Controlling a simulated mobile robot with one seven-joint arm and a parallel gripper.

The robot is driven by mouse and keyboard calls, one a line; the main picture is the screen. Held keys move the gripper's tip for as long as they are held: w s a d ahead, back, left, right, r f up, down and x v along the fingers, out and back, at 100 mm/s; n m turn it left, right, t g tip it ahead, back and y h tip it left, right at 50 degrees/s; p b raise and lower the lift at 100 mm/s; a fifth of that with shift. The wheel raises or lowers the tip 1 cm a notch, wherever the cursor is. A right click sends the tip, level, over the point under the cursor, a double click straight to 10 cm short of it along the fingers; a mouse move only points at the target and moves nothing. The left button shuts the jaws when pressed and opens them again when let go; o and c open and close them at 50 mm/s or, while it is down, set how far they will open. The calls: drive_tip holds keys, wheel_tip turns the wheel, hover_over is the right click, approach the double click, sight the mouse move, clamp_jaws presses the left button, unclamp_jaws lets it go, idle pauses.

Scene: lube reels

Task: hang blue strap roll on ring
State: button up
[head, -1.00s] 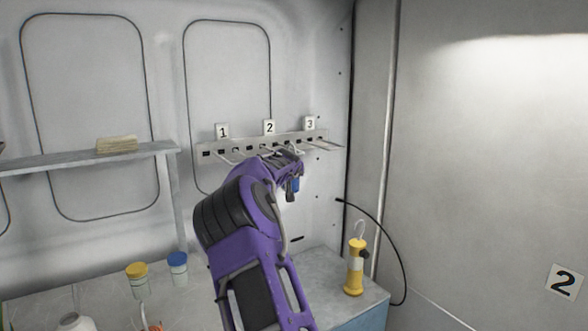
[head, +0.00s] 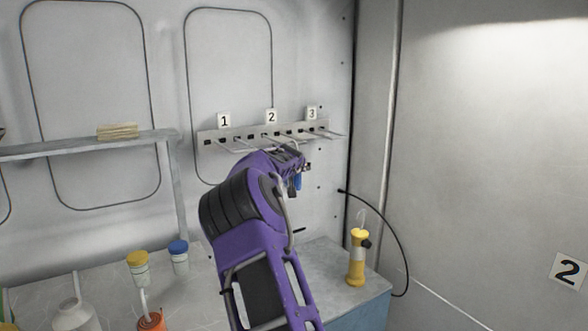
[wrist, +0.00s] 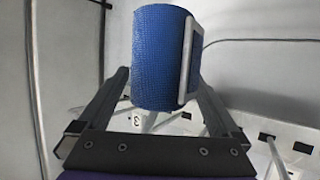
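A blue strap roll (wrist: 160,58) with a woven surface and a pale metal ring (wrist: 190,62) on its right side stands out between the fingers of my gripper (wrist: 162,88) in the wrist view. My gripper is shut on it. In the head view, only a small blue part of the roll (head: 298,183) shows below my gripper (head: 300,168); my arm hides the rest. A metal hook rack (head: 262,137) with several prongs and labels 1, 2 and 3 is on the wall. My gripper is in front of and below its right half, around labels 2 and 3.
A yellow bottle (head: 357,260) stands at the bench's right corner. Yellow-capped (head: 138,268) and blue-capped (head: 179,258) jars, a white bottle (head: 75,314) and an orange-topped container (head: 150,322) stand on the left. A shelf (head: 80,146) holds a tan stack (head: 118,131).

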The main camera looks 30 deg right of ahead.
drive_tip(key=p+v, duration=0.1)
drive_tip(key=v, duration=1.6)
drive_tip(key=shift+s, duration=0.2)
drive_tip(key=shift+a+r, duration=0.1)
